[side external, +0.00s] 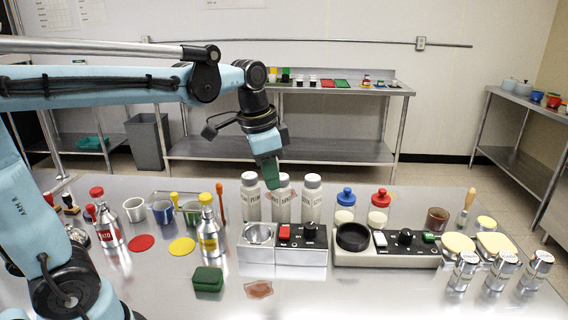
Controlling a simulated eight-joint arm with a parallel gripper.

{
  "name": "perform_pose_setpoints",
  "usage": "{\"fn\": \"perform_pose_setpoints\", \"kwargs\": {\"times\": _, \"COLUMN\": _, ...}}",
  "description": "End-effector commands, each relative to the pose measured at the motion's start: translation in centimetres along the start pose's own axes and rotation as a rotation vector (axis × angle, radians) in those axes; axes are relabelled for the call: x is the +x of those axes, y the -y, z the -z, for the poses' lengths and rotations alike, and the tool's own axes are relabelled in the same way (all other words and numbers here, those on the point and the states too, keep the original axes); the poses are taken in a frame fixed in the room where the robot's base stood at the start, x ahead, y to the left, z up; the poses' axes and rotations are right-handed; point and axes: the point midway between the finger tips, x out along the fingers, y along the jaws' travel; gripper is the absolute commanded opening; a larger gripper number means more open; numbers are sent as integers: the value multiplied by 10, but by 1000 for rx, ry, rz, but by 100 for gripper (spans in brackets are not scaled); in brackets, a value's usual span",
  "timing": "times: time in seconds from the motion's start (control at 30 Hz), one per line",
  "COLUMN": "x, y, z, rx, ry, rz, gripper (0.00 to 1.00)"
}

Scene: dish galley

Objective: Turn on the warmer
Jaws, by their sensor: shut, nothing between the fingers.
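Two low devices stand in the middle of the steel table, and I cannot tell for certain which is the warmer. The left one, a silver unit (284,257), has a round metal well (258,234), a red switch (285,231) and a black knob (309,231). The right one, a pale unit (385,261), has a black ring (353,236), a white switch (380,239), a black knob (405,236) and a green part (429,237). My gripper (272,184) is shut and empty, pointing down above the silver unit, in front of the white-capped bottles.
Several white-capped bottles (311,200) stand behind the silver unit. Blue-topped (345,203) and red-topped (380,207) jars stand behind the pale unit. A green box (208,279) and brownish patch (258,289) lie in front. Silver shakers (463,272) stand at front right.

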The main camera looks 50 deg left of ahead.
Motion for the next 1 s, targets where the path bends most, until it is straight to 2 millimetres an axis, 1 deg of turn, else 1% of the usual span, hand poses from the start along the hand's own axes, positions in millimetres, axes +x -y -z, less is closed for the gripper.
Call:
{"fn": "perform_pose_setpoints", "kwargs": {"times": 0.03, "x": -1, "y": 6, "z": 7, "rx": 31, "ry": 25, "rz": -19, "gripper": 0}}
{"fn": "perform_pose_setpoints", "kwargs": {"times": 0.2, "x": -1, "y": 20, "z": 22, "rx": 147, "ry": 106, "rz": -93, "gripper": 0}}
{"fn": "perform_pose_setpoints", "kwargs": {"times": 0.4, "x": 2, "y": 32, "z": 33, "rx": 256, "ry": 171, "rz": -173, "gripper": 0}}
{"fn": "perform_pose_setpoints", "kwargs": {"times": 0.6, "x": 4, "y": 38, "z": 38, "rx": 309, "ry": 198, "rz": -216, "gripper": 0}}
{"fn": "perform_pose_setpoints", "kwargs": {"times": 1.0, "x": 5, "y": 38, "z": 38, "rx": 317, "ry": 202, "rz": -222, "gripper": 0}}
